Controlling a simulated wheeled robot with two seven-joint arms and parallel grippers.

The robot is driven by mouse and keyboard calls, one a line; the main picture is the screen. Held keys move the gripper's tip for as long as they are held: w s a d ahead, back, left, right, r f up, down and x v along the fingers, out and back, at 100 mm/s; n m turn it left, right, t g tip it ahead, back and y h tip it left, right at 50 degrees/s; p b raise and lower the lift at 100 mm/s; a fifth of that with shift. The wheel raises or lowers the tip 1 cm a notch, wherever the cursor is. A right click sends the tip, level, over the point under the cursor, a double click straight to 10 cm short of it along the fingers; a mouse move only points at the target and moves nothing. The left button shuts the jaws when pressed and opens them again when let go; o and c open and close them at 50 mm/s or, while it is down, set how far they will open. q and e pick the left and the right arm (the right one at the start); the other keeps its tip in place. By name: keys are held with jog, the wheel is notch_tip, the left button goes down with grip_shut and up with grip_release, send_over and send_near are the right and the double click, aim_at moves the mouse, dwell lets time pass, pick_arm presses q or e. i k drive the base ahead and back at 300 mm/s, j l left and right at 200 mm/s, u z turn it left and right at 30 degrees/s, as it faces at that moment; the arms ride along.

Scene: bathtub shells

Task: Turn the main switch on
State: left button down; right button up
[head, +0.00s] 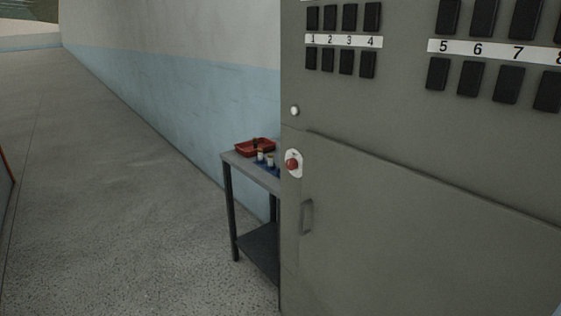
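A large grey cabinet (420,130) fills the right side of the head view. On its left edge a red round knob (292,164) sits on a white plate, which may be the main switch; whether it is on or off I cannot tell. A small white round button or lamp (294,111) is above it. Rows of black rocker switches (346,62) with number labels run along the upper part. Neither of my grippers is in view.
A dark metal table (237,160) stands behind the cabinet's left edge, with a red tray (256,147) and small containers (270,160) on it. A handle (307,216) sticks out from the cabinet's lower door. The speckled floor (110,200) to the left is open.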

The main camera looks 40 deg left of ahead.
aim_at(292, 164)
jog(key=k+u, duration=0.15)
jog(key=u, duration=0.85)
